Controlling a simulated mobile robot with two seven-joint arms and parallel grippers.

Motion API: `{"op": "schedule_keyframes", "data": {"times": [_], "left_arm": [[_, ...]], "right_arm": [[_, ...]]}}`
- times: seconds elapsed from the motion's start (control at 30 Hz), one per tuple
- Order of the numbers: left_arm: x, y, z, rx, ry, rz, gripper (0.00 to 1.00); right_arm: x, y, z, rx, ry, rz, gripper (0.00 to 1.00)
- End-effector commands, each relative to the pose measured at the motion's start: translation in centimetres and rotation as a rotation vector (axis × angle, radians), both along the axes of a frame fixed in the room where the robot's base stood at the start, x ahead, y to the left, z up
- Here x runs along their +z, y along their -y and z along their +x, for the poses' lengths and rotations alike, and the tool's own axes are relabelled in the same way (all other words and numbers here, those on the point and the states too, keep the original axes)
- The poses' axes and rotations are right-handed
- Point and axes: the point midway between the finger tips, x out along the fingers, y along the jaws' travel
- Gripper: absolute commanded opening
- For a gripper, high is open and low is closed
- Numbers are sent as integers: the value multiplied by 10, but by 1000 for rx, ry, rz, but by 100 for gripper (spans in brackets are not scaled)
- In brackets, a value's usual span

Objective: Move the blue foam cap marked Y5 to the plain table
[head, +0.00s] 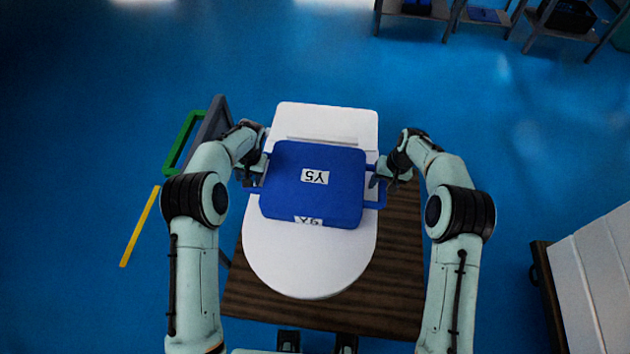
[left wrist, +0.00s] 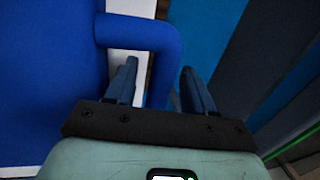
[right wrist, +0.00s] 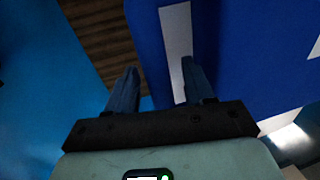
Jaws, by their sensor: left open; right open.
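My left gripper (head: 254,177) is at the cap's left handle; in the left wrist view the handle (left wrist: 140,32) passes just beyond and between the open fingers (left wrist: 158,85). My right gripper (head: 379,177) is at the right handle; in the right wrist view the handle (right wrist: 150,50) lies between the open fingers (right wrist: 158,85). I cannot tell whether either gripper touches the cap.
The toilet rests on a dark wooden surface (head: 400,270). A green frame (head: 183,142) and a yellow strip (head: 140,226) are on the left. Grey tables (head: 560,32) stand at the far right. A white panelled box (head: 600,270) is at the lower right. Blue floor is open behind.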

Motion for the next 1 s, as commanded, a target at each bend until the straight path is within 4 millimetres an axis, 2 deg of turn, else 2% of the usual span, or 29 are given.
{"op": "schedule_keyframes", "data": {"times": [0.03,0.17,0.57,0.77,1.0], "left_arm": [[0,0,0,0,0,0,43],[0,0,0,0,0,0,1],[6,0,2,0,4,0,0],[33,0,14,0,20,0,0],[82,0,40,0,58,0,0]], "right_arm": [[0,0,0,0,0,0,43],[0,0,0,0,0,0,0],[6,0,2,0,3,0,0],[33,0,14,0,20,0,0],[82,0,40,0,57,0,0]]}}
